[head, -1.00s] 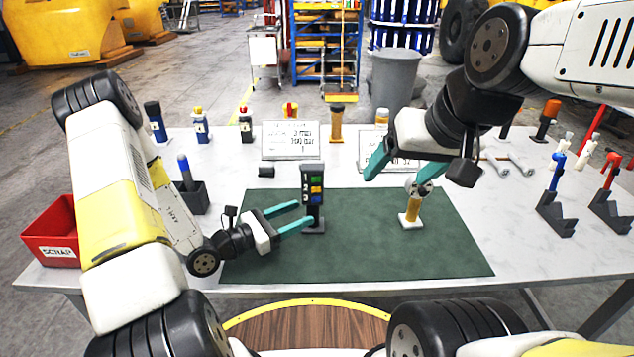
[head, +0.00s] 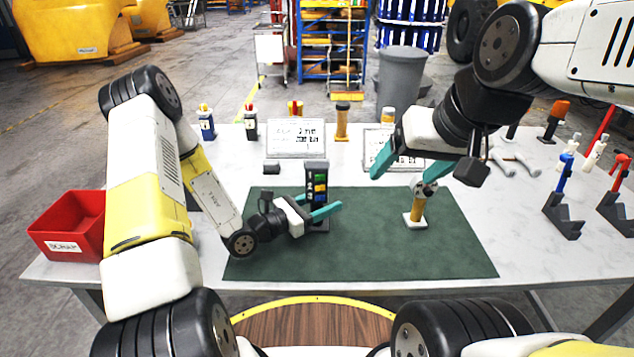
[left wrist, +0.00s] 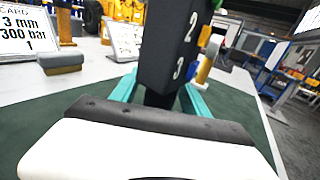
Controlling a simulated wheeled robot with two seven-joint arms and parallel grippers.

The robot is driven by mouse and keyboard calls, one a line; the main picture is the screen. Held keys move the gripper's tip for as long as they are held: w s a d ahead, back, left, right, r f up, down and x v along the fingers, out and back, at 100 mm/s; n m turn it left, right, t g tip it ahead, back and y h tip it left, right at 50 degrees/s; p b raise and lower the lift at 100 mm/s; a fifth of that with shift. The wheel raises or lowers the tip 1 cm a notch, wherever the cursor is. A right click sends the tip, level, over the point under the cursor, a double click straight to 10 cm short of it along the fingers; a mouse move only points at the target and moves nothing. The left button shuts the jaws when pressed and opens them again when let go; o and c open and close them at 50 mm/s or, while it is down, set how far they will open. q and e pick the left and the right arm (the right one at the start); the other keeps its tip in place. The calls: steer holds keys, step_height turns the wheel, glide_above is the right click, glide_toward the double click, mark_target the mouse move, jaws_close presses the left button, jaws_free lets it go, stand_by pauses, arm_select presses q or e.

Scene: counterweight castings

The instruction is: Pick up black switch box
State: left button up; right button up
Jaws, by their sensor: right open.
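The black switch box (head: 317,177), with colored buttons on its face, stands upright on its base on the green mat (head: 400,255). My left gripper (head: 318,207) is low at the box, its teal fingers on either side of the lower part. The left wrist view shows the box (left wrist: 173,50) close up with the digits 2 and 3, its narrow lower part between the open fingers; gaps seem to show beside it. My right gripper (head: 408,174) is open above a yellow-handled tool (head: 417,207) standing on a small white base.
A red scrap bin (head: 70,228) stands at the left. Sign cards (head: 296,137), small bottles (head: 206,122) and a small dark block (head: 271,168) are behind the mat. Black stands (head: 563,215) are at the right. The front of the mat is clear.

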arm_select(q)
jaws_close()
steer(key=shift+r, duration=0.1)
